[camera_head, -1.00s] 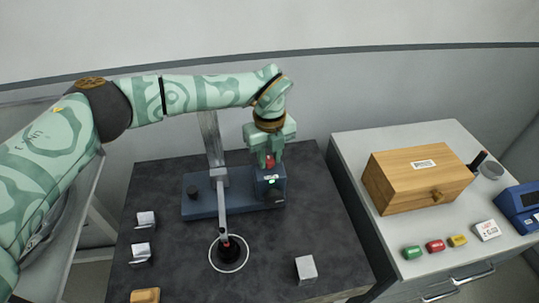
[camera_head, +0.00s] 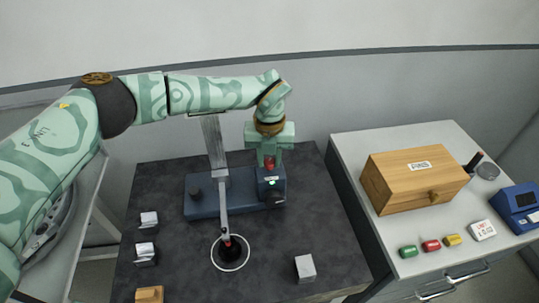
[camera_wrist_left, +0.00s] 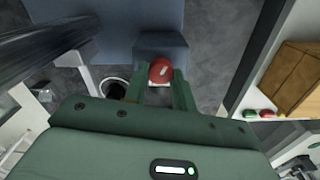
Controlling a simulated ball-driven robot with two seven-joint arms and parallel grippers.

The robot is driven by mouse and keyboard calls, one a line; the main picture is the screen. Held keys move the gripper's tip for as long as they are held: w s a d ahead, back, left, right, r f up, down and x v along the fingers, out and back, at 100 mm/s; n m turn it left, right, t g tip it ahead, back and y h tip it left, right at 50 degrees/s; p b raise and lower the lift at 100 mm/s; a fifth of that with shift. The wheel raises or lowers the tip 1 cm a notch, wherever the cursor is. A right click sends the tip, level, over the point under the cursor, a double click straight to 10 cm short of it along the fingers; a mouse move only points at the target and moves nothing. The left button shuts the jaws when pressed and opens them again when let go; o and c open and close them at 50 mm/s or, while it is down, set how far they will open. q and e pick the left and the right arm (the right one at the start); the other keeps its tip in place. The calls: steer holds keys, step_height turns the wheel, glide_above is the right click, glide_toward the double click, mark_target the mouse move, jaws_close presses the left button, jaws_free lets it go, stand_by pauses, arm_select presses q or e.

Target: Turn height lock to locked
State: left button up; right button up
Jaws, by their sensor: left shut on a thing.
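A blue apparatus base (camera_head: 202,206) with an upright grey column and a long grey arm (camera_head: 223,195) stands on the dark table. At its right end is a blue block (camera_head: 267,184) with a small green light and a black knob (camera_head: 275,200) on its front. A red knob (camera_head: 269,162) sits above this block; it also shows in the left wrist view (camera_wrist_left: 160,71). My left gripper (camera_head: 269,154) points down from above, its fingers shut on the red knob. Which way the lock is set cannot be read. My right gripper is not in view.
A black-centred ring (camera_head: 230,253) lies under the grey arm's end. A metal cube (camera_head: 305,268) and several small blocks stand on the table. The right cabinet holds a wooden box (camera_head: 414,179), coloured pieces and a blue device (camera_head: 518,207).

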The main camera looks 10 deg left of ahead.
mark_target(269, 161)
arm_select(q)
steer(key=m+p, duration=0.1)
steer(key=m, duration=0.5)
steer(key=shift+a+r, duration=0.1)
steer(key=m, duration=0.6)
steer(key=shift+w, duration=0.1)
steer(key=shift+m, duration=0.3)
steer(key=o, duration=1)
step_height(269, 161, up, 16)
steer(key=shift+r+p, duration=0.15)
steer(key=shift+p, duration=0.35)
